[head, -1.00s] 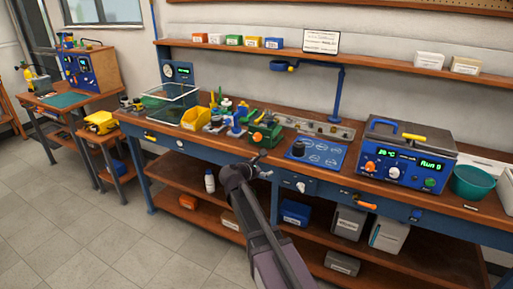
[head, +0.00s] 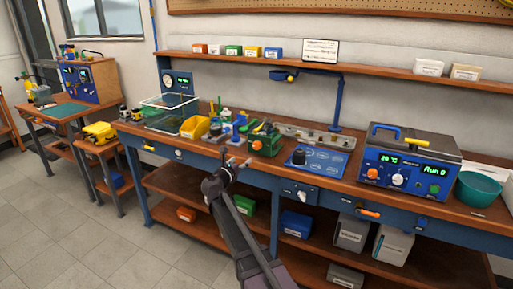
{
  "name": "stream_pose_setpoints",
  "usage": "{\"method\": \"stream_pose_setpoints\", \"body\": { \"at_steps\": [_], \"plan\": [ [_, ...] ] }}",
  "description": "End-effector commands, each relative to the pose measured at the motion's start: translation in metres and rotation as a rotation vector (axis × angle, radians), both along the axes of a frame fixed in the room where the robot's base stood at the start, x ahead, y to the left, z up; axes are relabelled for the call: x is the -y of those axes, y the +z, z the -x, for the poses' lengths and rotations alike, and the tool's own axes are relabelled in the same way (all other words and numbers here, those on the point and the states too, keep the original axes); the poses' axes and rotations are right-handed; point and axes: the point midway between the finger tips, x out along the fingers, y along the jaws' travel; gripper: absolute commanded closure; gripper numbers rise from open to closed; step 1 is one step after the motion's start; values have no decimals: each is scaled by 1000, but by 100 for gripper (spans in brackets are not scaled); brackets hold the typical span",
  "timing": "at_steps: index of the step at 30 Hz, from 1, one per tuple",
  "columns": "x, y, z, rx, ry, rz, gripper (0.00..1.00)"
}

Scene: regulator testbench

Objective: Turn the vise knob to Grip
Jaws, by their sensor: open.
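A green vise (head: 264,141) with an orange part on top stands near the front edge of the workbench. A white knob (head: 301,196) sits on a blue panel on the bench front, below and right of the vise; its markings are too small to read, and I cannot tell whether it is the vise knob. My gripper (head: 237,163) is open and empty. It appears just left of the vise and below it, at the bench's front edge. My arm hides part of the bench front and lower shelf.
A blue water bath (head: 408,165) and a teal bowl (head: 478,188) stand farther right. A yellow bin (head: 195,128) and a clear tank (head: 170,113) stand left. The floor in front is clear.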

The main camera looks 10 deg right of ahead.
Motion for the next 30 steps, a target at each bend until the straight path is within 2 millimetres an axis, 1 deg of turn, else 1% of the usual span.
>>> {"method": "stream_pose_setpoints", "body": {
  "at_steps": [8,24,30],
  "plan": [
    [12,0,-19,0,-2,-1,10],
    [59,0,-85,0,0,-2,10],
    [72,0,-102,0,0,-2,10]
  ]
}}
